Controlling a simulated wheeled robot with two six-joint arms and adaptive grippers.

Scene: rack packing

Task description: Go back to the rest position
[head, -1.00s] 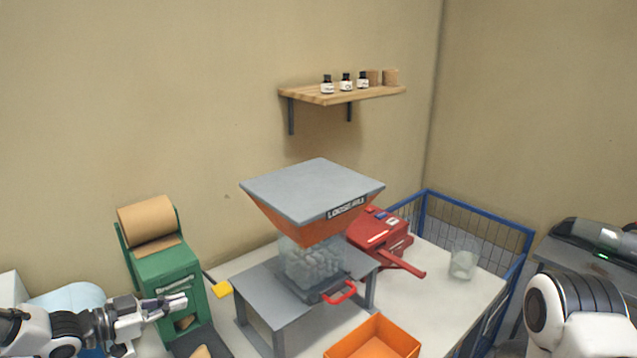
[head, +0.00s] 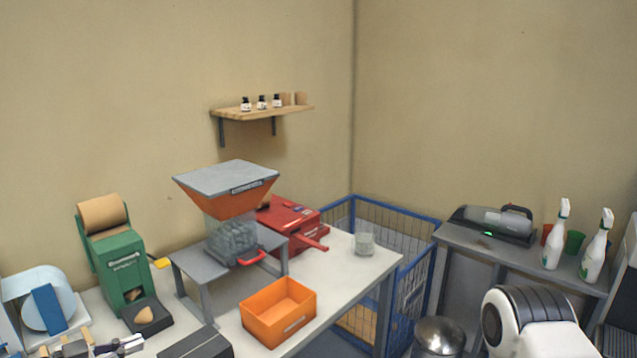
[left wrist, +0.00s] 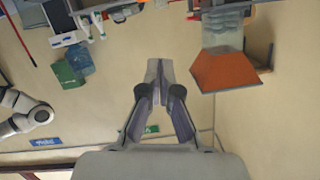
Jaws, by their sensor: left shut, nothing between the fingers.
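My left gripper (head: 112,348) is at the bottom left of the head view, low in front of the green paper dispenser (head: 122,268). In the left wrist view my left gripper (left wrist: 158,68) has its fingers together with nothing between them. Of my right arm, only a white and black part shows at the bottom right of the head view. Its gripper is out of the picture.
A white table (head: 352,268) holds a loose-fill hopper (head: 226,205) on a grey stand, a red machine (head: 292,222), a clear cup (head: 364,243) and an orange bin (head: 278,315). A blue wire cage (head: 420,285) and a grey side table (head: 470,238) stand to the right.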

